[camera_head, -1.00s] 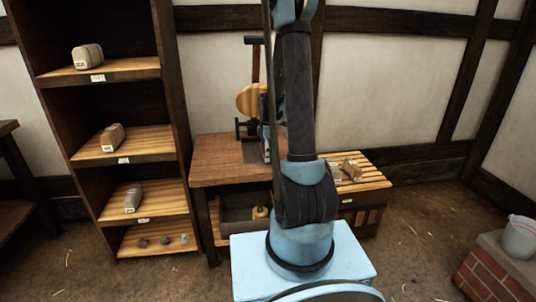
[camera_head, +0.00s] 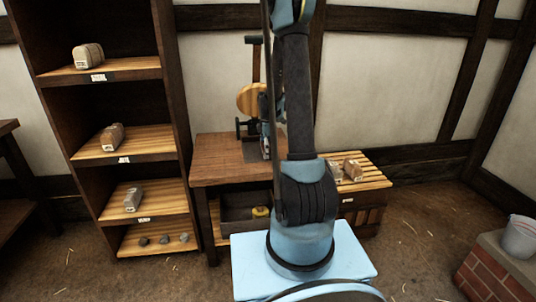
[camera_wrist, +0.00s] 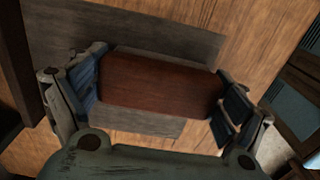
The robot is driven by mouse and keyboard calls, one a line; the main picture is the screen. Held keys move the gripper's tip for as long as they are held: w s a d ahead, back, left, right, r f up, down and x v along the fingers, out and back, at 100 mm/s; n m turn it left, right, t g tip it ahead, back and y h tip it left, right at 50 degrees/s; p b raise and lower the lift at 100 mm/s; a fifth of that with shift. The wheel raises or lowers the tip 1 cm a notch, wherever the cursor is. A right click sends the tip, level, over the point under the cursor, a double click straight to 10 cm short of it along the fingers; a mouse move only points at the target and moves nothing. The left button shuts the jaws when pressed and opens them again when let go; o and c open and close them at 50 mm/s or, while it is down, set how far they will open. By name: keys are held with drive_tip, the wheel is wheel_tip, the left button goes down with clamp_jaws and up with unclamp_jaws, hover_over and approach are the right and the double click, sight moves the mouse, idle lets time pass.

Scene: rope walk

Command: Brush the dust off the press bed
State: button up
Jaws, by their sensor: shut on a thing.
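My gripper (camera_wrist: 158,92) is shut on a reddish-brown wooden block, the back of a brush (camera_wrist: 160,84), with one set of fingers at each end. Its underside and any bristles are hidden. Below it lies a flat dark-grey plate, the press bed (camera_wrist: 160,38), showing on both sides of the brush. I cannot tell whether the brush touches it. In the head view the press bed (camera_head: 252,151) lies on the brown table, in front of the press (camera_head: 252,98) with its round wooden wheel. My arm partly hides the press there. I cannot make out dust.
The brown table (camera_head: 220,165) has free top left of the bed. A tall shelf (camera_head: 130,155) with wrapped bundles and stones stands at the left. A low slatted crate (camera_head: 372,180) carrying small blocks stands right. A bucket (camera_head: 521,236) sits on brickwork at far right.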

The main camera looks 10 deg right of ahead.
drive_tip(key=shift+w, duration=2.4)
drive_tip(key=shift+s, duration=0.1)
drive_tip(key=shift+s, duration=3.95)
drive_tip(key=shift+r, duration=3)
drive_tip(key=shift+r, duration=0.1)
drive_tip(key=shift+r, duration=1.4)
